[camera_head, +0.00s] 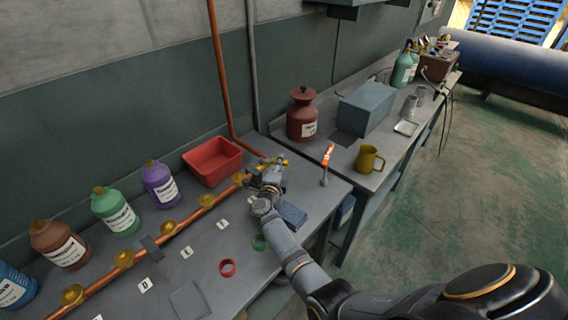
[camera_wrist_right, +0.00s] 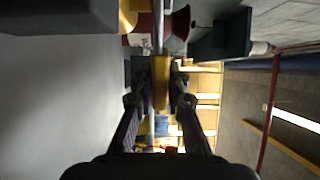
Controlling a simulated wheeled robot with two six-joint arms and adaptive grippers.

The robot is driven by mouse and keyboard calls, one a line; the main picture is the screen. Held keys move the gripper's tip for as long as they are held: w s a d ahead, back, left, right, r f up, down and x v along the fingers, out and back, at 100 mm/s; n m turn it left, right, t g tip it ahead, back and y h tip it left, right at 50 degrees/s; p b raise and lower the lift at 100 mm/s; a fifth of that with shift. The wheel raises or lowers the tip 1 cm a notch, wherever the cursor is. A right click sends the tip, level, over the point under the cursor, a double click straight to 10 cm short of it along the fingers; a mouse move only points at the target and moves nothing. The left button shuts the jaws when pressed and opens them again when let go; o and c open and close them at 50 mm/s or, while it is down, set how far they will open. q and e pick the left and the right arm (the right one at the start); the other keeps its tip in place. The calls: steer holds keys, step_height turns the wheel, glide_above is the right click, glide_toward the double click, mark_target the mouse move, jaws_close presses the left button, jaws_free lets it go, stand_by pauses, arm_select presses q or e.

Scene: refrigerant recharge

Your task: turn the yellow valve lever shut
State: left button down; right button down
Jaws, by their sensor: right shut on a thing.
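The yellow valve lever (camera_head: 283,162) shows at the upper end of the copper pipe (camera_head: 207,203), beside the red bin. My right gripper (camera_head: 273,170) reaches it from the front and partly covers it. In the right wrist view the yellow lever (camera_wrist_right: 161,94) lies between the two fingers of my right gripper (camera_wrist_right: 160,100), which are shut on it. The lever's exact angle to the pipe is hard to tell. My left gripper is not in view.
Several labelled bottles (camera_head: 160,183) stand behind the pipe. A red bin (camera_head: 213,162) sits at the wall. A green tape ring (camera_head: 259,242) and a red one (camera_head: 227,267) lie in front.

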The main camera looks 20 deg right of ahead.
steer(key=c, duration=1.3)
jaws_free()
